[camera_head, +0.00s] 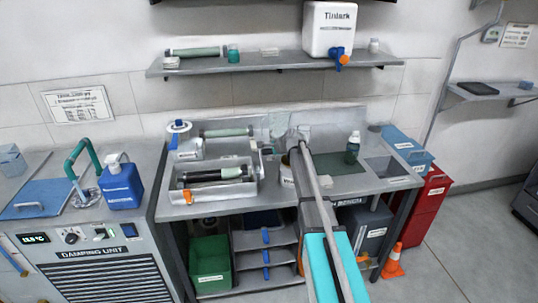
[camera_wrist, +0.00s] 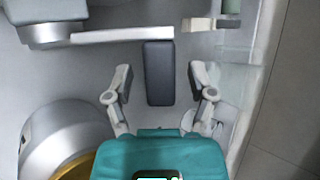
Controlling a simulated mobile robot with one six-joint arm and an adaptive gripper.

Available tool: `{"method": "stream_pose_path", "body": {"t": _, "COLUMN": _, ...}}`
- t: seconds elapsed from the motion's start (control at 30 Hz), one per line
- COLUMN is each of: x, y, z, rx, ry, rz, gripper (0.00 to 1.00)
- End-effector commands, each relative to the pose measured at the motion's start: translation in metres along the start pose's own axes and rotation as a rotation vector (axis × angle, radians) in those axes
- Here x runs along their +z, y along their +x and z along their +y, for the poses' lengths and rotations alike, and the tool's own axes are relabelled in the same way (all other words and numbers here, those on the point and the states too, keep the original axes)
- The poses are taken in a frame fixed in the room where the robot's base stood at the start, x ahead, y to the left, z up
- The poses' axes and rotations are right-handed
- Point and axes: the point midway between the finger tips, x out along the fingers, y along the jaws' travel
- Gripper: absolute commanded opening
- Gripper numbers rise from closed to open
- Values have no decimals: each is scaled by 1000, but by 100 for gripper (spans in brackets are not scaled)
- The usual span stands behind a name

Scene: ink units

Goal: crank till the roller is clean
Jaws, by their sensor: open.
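In the head view, a dark roller with a green part (camera_head: 208,176) lies in a pale metal trough (camera_head: 238,191) on the bench. How much ink is on it I cannot tell. At the trough's right end stands the crank (camera_head: 264,150), small in this view. In the wrist view, a dark crank handle (camera_wrist: 159,72) sits at the end of a pale crank arm (camera_wrist: 115,35). My gripper (camera_wrist: 161,78) is open, with one finger on each side of the handle and a gap on both sides. In the head view my arm hides part of the bench.
A round pot with yellow inside (camera_wrist: 42,125) is close at lower left in the wrist view. A second green roller (camera_head: 228,132) lies behind the trough. A green bottle (camera_head: 353,148) stands on the right, and a blue pump bottle (camera_head: 122,187) on the left unit.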

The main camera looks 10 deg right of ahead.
Motion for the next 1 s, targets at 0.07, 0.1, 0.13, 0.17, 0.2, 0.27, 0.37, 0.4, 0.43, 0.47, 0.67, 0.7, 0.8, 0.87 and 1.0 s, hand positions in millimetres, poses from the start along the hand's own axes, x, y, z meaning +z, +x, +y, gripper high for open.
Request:
{"method": "stream_pose_path", "body": {"t": 0.07, "x": 0, "y": 1, "z": 0, "rx": 0, "ry": 0, "rz": 0, "gripper": 71}}
{"method": "stream_pose_path", "body": {"t": 0.1, "x": 0, "y": 1, "z": 0, "rx": 0, "ry": 0, "rz": 0, "gripper": 71}}
{"method": "stream_pose_path", "body": {"t": 0.13, "x": 0, "y": 1, "z": 0, "rx": 0, "ry": 0, "rz": 0, "gripper": 71}}
{"method": "stream_pose_path", "body": {"t": 0.17, "x": 0, "y": 1, "z": 0, "rx": 0, "ry": 0, "rz": 0, "gripper": 71}}
{"method": "stream_pose_path", "body": {"t": 0.2, "x": 0, "y": 1, "z": 0, "rx": 0, "ry": 0, "rz": 0, "gripper": 71}}
{"method": "stream_pose_path", "body": {"t": 0.27, "x": 0, "y": 1, "z": 0, "rx": 0, "ry": 0, "rz": 0, "gripper": 71}}
{"method": "stream_pose_path", "body": {"t": 0.37, "x": 0, "y": 0, "z": 0, "rx": 0, "ry": 0, "rz": 0, "gripper": 58}}
{"method": "stream_pose_path", "body": {"t": 0.4, "x": 0, "y": 1, "z": 0, "rx": 0, "ry": 0, "rz": 0, "gripper": 51}}
{"method": "stream_pose_path", "body": {"t": 0.43, "x": 0, "y": 1, "z": 0, "rx": 0, "ry": 0, "rz": 0, "gripper": 45}}
{"method": "stream_pose_path", "body": {"t": 0.47, "x": 0, "y": 0, "z": 0, "rx": 0, "ry": 0, "rz": 0, "gripper": 40}}
{"method": "stream_pose_path", "body": {"t": 0.67, "x": 0, "y": 0, "z": 0, "rx": 0, "ry": 0, "rz": 0, "gripper": 3}}
{"method": "stream_pose_path", "body": {"t": 0.7, "x": 0, "y": 0, "z": 0, "rx": 0, "ry": 0, "rz": 0, "gripper": 0}}
{"method": "stream_pose_path", "body": {"t": 0.8, "x": 0, "y": 1, "z": 0, "rx": 0, "ry": 0, "rz": 0, "gripper": 0}}
{"method": "stream_pose_path", "body": {"t": 0.87, "x": 0, "y": 1, "z": 0, "rx": 0, "ry": 0, "rz": 0, "gripper": 0}}
{"method": "stream_pose_path", "body": {"t": 1.0, "x": 2, "y": 1, "z": 0, "rx": -2, "ry": -3, "rz": -2, "gripper": 0}}
